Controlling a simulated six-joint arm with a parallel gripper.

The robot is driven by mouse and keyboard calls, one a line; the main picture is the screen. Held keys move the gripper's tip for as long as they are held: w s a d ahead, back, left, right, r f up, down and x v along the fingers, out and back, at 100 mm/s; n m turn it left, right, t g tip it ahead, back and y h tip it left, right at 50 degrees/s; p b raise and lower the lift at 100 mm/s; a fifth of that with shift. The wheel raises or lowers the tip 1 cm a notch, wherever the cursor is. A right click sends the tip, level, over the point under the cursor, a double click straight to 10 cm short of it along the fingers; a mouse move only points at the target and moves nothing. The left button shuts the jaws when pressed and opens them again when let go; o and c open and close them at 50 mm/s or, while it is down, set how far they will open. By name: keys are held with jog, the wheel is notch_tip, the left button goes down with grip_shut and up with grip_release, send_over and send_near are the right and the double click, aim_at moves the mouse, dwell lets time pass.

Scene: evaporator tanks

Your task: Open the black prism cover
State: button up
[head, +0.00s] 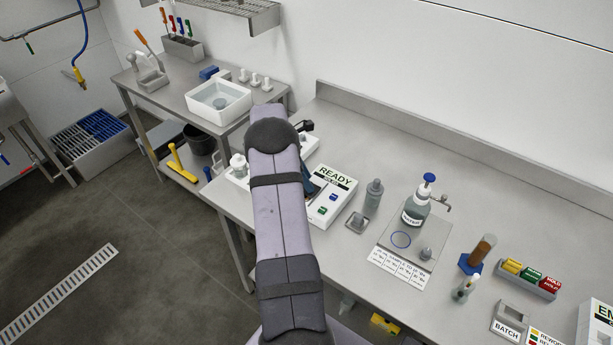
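A white instrument with a READY display (335,178) and a blue and a green button stands on the steel bench, just right of my arm. My arm covers its left part. A dark flap-like piece (312,187) shows between my arm and the instrument; I cannot tell whether it is the black prism cover or part of my arm. Another small black piece (305,126) shows above a white housing (308,145) behind my arm; I cannot tell what it is. No prism can be made out. My gripper is hidden behind my arm, so its fingers and any contact do not show.
A grey bottle (374,193), a small metal block (357,223) and a blue-topped pump bottle (416,208) stand to the right. A white bottle (239,166) is left of my arm. The bench is bare behind the instrument. A white basin (218,103) stands on the left table.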

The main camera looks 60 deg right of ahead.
aim_at(312, 174)
jog(key=shift+s+d+f, duration=0.1)
jog(key=shift+f, duration=0.2)
grip_shut()
jog(key=shift+d+b, duration=0.35)
jog(key=shift+d, duration=1.05)
grip_release()
